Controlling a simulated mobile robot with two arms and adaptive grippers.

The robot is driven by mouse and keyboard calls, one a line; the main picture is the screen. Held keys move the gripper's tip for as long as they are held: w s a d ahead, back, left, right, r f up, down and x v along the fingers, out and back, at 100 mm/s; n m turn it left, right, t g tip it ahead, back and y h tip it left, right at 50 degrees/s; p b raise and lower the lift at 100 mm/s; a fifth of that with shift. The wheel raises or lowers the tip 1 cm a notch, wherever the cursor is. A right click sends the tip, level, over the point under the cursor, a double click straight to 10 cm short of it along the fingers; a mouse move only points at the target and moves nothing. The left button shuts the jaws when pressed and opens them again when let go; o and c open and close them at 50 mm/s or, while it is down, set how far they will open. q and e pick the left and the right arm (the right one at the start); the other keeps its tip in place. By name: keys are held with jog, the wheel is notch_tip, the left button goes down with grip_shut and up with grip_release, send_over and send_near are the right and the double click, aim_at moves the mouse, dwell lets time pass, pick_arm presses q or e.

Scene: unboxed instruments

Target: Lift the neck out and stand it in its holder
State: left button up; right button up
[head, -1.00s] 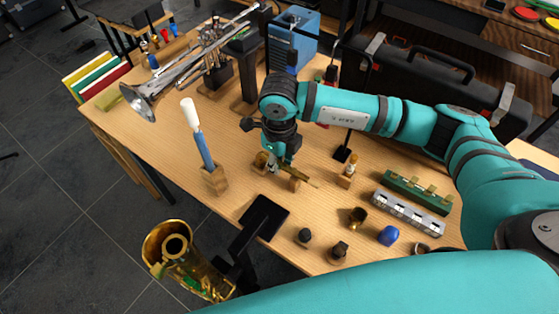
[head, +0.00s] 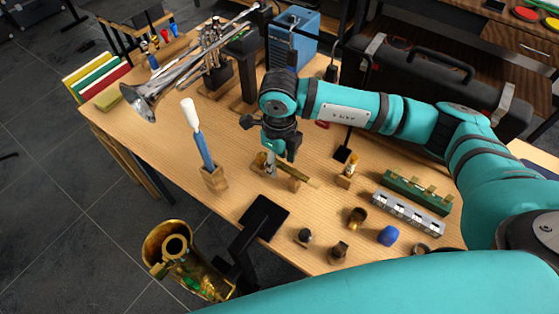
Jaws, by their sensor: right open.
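A slim brass piece that looks like the neck (head: 307,179) lies low on small wooden supports (head: 293,184) near the middle of the table. My right gripper (head: 277,160) is open, pointing down just over the left end of this brass piece. Its fingers hide part of that end, and I cannot tell whether they touch it. A brass instrument body (head: 190,268) with an open top tube stands at the lower left, past the table's front edge. I cannot tell which piece is the neck's holder. My left gripper is out of view.
A wooden block (head: 215,180) holds a blue-handled white swab, left of my right gripper. A black plate (head: 264,216) lies in front. A trumpet (head: 180,75), blue box (head: 293,35) and black case (head: 420,75) are behind. Small parts, including a blue one (head: 388,236), lie right.

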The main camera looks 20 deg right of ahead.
notch_tip(320, 180, up, 11)
jog(key=shift+r, duration=0.15)
jog(key=shift+s, duration=0.15)
dwell(0.5)
